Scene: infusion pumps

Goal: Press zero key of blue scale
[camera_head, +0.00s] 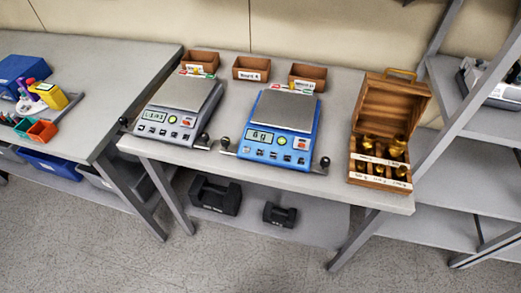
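The blue scale (284,117) stands on the middle table, right of a grey scale (176,108). Its grey weighing plate (285,108) is empty. Its display (261,136) is lit and shows a short reading with a "g"; the digit is too small to be sure of. Its front panel has several small keys, with a red key (302,142) right of the display. The key labels are too small to read, so I cannot tell which is the zero key. Neither of my grippers is in view.
An open wooden box (356,147) of brass weights stands at right. Small brown bins (250,68) line the table's back. Black weights (215,194) sit on the shelf below. Another table (84,55) is at left, a shelf rack at right. The floor in front is clear.

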